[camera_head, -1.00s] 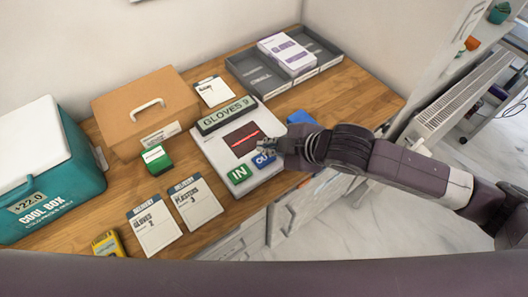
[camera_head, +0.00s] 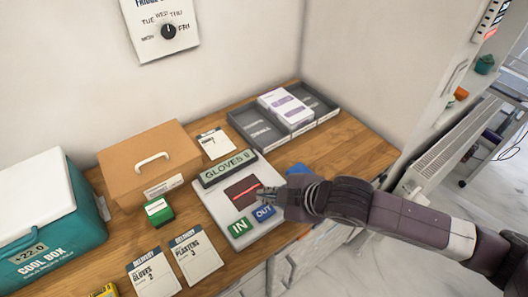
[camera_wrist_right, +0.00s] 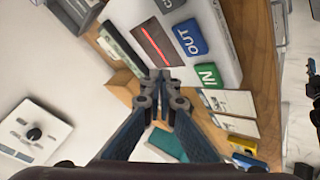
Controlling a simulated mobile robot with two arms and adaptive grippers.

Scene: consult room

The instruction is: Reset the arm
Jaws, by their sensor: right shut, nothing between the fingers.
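My right gripper (camera_head: 268,194) is shut and empty. In the head view its arm comes in from the right, and the fingers are over the right part of the white scanner panel (camera_head: 214,204), near the blue OUT button (camera_head: 263,212). In the right wrist view the closed fingers (camera_wrist_right: 162,78) show at the middle, with the panel's dark window (camera_wrist_right: 157,45), OUT button (camera_wrist_right: 190,38) and green IN button (camera_wrist_right: 208,75) beyond. I cannot tell whether the fingers touch the panel. My left gripper is not in view.
On the wooden counter (camera_head: 345,145) stand a teal cool box (camera_head: 45,240), an orange case (camera_head: 145,170), a small green box (camera_head: 159,210) and a grey tray (camera_head: 325,108) holding a white box (camera_head: 287,108). Delivery cards (camera_head: 195,254) lie in front. A dial board (camera_head: 165,45) hangs on the wall.

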